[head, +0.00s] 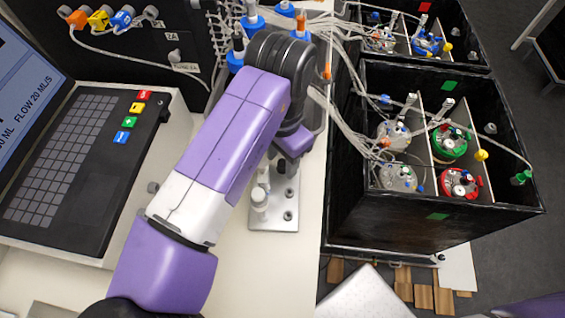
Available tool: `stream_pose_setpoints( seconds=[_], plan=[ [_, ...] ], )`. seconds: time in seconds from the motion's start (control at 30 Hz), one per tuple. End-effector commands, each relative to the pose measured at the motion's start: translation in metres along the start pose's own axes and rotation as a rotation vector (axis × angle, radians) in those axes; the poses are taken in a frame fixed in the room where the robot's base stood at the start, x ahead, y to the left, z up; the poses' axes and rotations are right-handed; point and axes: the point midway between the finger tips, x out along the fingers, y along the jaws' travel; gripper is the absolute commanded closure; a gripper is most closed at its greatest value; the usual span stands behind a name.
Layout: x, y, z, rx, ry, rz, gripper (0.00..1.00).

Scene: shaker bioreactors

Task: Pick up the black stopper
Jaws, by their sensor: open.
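I cannot make out a black stopper for certain. A metal plate (275,219) on the white bench carries pale upright pegs (259,196) and small dark round spots, which may be holes or stoppers; my arm hides part of this area. My purple and white arm reaches from the bottom left up to a black joint, and its far end bends down above the plate. My gripper's fingers are hidden behind the arm.
A keypad console (70,170) stands at the left. A black open box (430,215) with capped vessels, tubes and dividers stands at the right, another behind it. Blue-capped bottles (251,25) and loose tubing crowd the back. The white bench (285,265) is clear at the front.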

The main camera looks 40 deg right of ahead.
Motion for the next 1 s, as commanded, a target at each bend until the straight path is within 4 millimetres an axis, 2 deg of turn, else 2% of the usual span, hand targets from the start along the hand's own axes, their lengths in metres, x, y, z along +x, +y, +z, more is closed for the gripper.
stream_pose_setpoints(
  seconds=[0.07, 0.2, 0.27, 0.3, 0.77, 0.87, 1.0],
  plan=[
    [0.000, 0.000, 0.000, 0.000, 0.000, 0.000, 0.59],
    [0.000, 0.000, 0.000, 0.000, 0.000, 0.000, 0.86],
    [0.000, 0.000, 0.000, 0.000, 0.000, 0.000, 0.98],
    [0.000, 0.000, 0.000, 0.000, 0.000, 0.000, 1.00],
    [-0.005, 0.000, 0.000, 0.000, 0.000, 0.001, 1.00],
    [-0.014, 0.000, 0.000, 0.000, 0.000, 0.000, 1.00],
    [-0.037, -0.001, 0.000, 0.002, -0.001, -0.003, 1.00]
  ],
)
